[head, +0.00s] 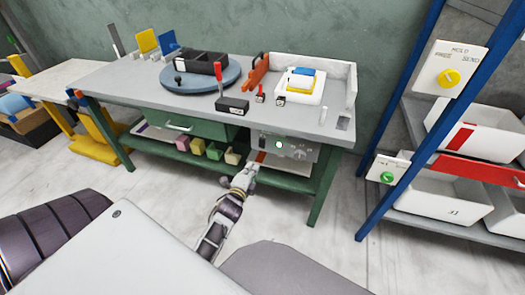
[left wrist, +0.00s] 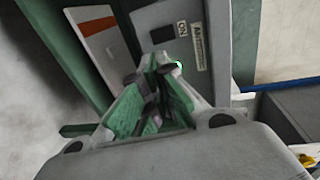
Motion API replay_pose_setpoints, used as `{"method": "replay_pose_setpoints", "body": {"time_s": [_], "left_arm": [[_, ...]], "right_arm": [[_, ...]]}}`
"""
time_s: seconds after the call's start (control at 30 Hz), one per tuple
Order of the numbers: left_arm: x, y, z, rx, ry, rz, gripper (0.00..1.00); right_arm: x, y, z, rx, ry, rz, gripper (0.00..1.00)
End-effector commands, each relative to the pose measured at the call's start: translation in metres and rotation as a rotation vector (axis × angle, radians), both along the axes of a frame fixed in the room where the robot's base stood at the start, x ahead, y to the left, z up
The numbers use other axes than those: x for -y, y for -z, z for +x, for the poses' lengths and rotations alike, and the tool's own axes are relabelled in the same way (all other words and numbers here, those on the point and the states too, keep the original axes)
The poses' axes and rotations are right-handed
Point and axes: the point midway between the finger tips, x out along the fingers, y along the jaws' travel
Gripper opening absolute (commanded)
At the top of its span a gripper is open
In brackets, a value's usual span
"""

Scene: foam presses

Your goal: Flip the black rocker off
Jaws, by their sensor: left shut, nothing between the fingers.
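The grey control panel (head: 289,150) is on the front of the green bench, under the top. It carries a lit green lamp (head: 279,144) and a round knob (head: 300,154). In the left wrist view the panel (left wrist: 219,30) shows a small black rocker (left wrist: 163,34) beside a label (left wrist: 182,30) reading ON; its tilt is too small to tell. My left gripper (head: 250,170) is shut and empty, just below and in front of the panel. Its fingertips (left wrist: 160,64) show close under the rocker, and I cannot tell whether they touch the panel. My right gripper is not in view.
The bench top (head: 130,84) holds a blue turntable (head: 203,82), a red-handled lever (head: 219,73) and a white tray (head: 302,98). Coloured blocks (head: 197,146) sit on the shelf left of my gripper. A blue-framed rack (head: 395,130) stands right. Floor between is clear.

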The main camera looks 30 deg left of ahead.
Motion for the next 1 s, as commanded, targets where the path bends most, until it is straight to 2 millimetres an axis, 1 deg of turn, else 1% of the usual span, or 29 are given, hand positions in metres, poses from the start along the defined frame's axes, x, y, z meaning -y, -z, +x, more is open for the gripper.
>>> {"method": "replay_pose_setpoints", "body": {"time_s": [0.27, 0.47, 0.77, 1.0], "left_arm": [[-0.003, 0.002, 0.012, 0.0, 0.0, 0.0, 0.0], [-0.006, 0.005, 0.028, 0.001, 0.001, -0.001, 0.0], [-0.012, 0.009, 0.052, 0.0, 0.0, 0.0, 0.0], [-0.017, 0.012, 0.071, 0.001, 0.0, -0.001, 0.0]], "right_arm": [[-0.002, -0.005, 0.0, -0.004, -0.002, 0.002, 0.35], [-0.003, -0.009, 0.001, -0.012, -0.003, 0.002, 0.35], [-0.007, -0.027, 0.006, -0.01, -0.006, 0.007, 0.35], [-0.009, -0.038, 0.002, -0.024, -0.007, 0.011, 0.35]]}}
